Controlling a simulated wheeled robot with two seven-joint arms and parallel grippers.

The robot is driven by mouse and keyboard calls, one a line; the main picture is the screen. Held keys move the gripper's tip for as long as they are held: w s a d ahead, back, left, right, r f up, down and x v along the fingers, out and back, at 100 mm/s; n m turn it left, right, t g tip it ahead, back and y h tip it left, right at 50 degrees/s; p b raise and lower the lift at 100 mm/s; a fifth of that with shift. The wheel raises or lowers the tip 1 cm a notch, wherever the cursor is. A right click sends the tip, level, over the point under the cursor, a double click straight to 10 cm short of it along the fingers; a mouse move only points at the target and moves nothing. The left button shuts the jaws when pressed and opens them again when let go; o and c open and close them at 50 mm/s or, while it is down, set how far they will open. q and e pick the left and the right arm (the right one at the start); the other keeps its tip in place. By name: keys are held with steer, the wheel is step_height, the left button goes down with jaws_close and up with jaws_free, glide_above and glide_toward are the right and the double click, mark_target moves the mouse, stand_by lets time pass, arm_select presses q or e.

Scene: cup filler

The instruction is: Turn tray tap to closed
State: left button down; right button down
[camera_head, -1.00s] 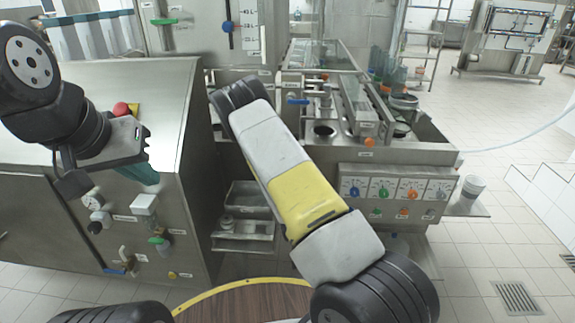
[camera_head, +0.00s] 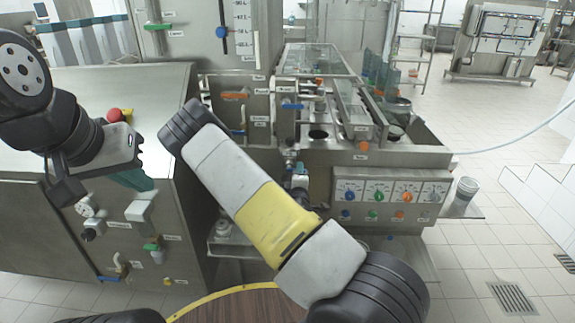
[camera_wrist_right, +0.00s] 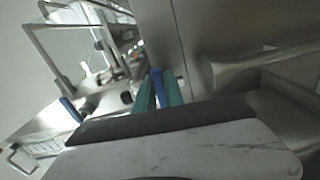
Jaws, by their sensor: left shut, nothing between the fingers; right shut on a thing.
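My right gripper (camera_wrist_right: 158,94) shows in the right wrist view as two teal fingers shut on a blue tap handle (camera_wrist_right: 157,76), which stands between them. The handle's lower part is hidden. In the head view my right arm's links cover part of the machine, and I cannot make out the right gripper there. A blue-handled tap (camera_head: 291,105) and an orange-handled tap (camera_head: 235,96) show on the machine; I cannot read which label is the tray's. My left gripper (camera_head: 137,180) is shut and empty, in front of the left cabinet.
The steel cabinet (camera_head: 150,85) at left carries a red button (camera_head: 114,115), a gauge and a green-handled valve (camera_head: 151,246). A dial panel (camera_head: 390,191) is on the machine's front. A grey cup (camera_head: 465,190) stands on a side shelf.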

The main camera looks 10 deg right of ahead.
steer(key=shift+n, duration=0.5)
steer(key=c, duration=1.4)
jaws_free()
steer(key=shift+r, duration=0.1)
steer(key=shift+c, duration=0.2)
steer(key=v, duration=0.8)
steer(key=shift+w+d, duration=0.1)
